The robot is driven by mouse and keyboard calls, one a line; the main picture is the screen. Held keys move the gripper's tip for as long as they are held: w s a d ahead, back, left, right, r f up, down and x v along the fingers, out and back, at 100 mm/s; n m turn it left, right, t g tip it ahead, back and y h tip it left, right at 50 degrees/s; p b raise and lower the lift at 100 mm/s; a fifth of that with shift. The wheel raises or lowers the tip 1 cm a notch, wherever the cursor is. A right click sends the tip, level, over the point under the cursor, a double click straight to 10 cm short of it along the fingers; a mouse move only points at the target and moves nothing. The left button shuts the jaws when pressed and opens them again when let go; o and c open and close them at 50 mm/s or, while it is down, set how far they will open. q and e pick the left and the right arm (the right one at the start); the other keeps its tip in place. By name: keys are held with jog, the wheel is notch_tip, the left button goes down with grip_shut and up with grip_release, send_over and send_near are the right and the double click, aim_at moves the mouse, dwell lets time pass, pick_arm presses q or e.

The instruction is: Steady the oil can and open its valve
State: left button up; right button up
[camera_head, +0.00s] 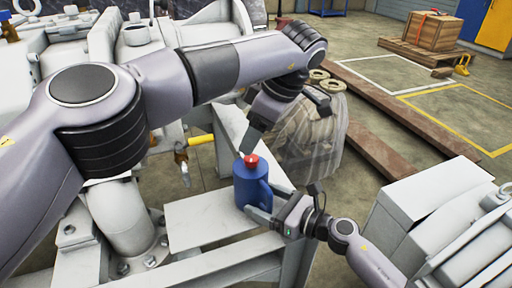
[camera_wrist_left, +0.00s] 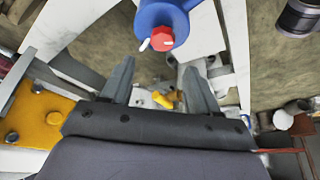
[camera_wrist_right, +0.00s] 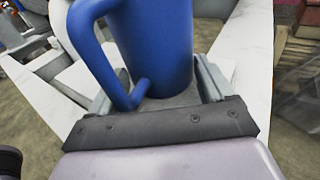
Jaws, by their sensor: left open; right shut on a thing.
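The blue oil can (camera_head: 252,188) stands upright on a white metal shelf (camera_head: 205,218). Its red valve cap (camera_head: 251,160) is on top. My right gripper (camera_head: 262,214) is shut on the lower body of the can; the right wrist view shows the blue can (camera_wrist_right: 160,45) between its fingers, with the handle at the left. My left gripper (camera_head: 252,140) is above the can, near the red cap. In the left wrist view its two fingers (camera_wrist_left: 160,80) are apart and empty, and the red cap (camera_wrist_left: 161,38) lies beyond them, not between them.
White machinery (camera_head: 120,215) with a thick pipe stands left of the shelf. A yellow-handled part (camera_head: 201,140) sticks out behind the can. A wrapped bundle (camera_head: 312,140) is behind my left gripper. A white box (camera_head: 425,205) is at the right.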

aim_at(251, 158)
pick_arm(q)
notch_tip(251, 158, up, 5)
jog(key=shift+r, duration=0.1)
dwell(0.4)
jog(key=f+h, duration=0.1)
jog(key=f, duration=0.2)
jog(key=f+g+h, duration=0.1)
jog(key=f+h, duration=0.1)
jog(key=f, duration=0.2)
jog(key=a+f+h, duration=0.1)
jog(key=f, duration=0.2)
jog(key=shift+w+f+g, duration=0.15)
jog(key=shift+f+g, duration=0.05)
jog(key=shift+g, duration=0.1)
